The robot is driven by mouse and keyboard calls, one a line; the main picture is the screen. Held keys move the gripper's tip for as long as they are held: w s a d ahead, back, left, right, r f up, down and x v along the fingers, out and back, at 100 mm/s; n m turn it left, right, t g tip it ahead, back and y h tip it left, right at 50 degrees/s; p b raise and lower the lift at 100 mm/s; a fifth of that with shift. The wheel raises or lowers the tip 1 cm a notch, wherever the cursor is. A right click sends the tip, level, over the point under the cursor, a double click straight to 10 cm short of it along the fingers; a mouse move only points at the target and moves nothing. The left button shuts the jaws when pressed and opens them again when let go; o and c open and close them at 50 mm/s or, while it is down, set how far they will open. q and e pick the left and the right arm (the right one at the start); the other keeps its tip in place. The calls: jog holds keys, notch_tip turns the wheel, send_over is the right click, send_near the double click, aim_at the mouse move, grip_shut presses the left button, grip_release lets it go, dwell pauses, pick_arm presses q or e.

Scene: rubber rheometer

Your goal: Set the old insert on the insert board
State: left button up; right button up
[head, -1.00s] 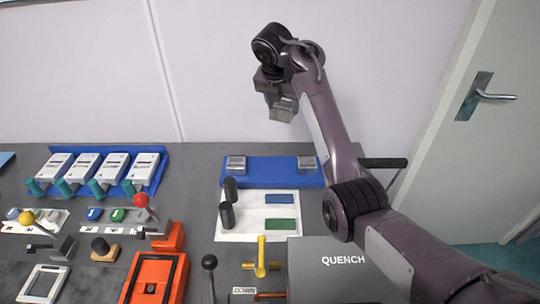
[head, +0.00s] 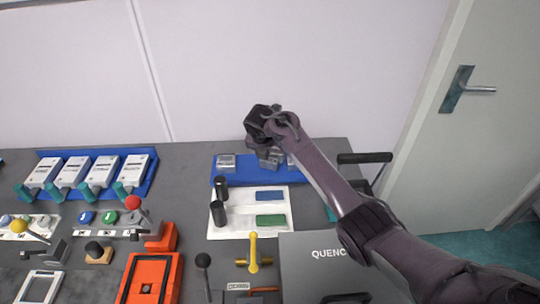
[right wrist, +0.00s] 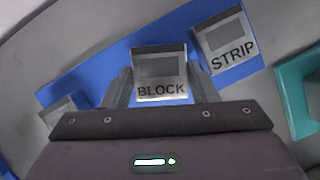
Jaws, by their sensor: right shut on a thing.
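The insert board (head: 240,179) is a long blue board at the back of the bench, also in the right wrist view (right wrist: 98,74). My right gripper (head: 270,163) is low over its middle. In the right wrist view the gripper (right wrist: 161,88) is shut on a grey metal insert marked BLOCK (right wrist: 160,65). I cannot tell whether this insert touches the board. An insert marked STRIP (right wrist: 228,40) sits on the board on one side. Another grey insert (head: 226,161) sits at its left end. My left gripper is not in view.
A white mat (head: 233,223) with two black cylinders and blue and green pads lies in front of the board. The grey QUENCH box (head: 310,262) stands nearer. A blue rack (head: 148,179) of white devices is at left. Open bench lies between rack and board.

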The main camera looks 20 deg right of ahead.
jog(key=shift+w+f, duration=0.1)
jog(key=shift+f, duration=0.2)
jog(key=o, duration=0.9)
jog(key=shift+f, duration=0.1)
jog(key=v, duration=1.2)
jog(key=shift+b, duration=0.4)
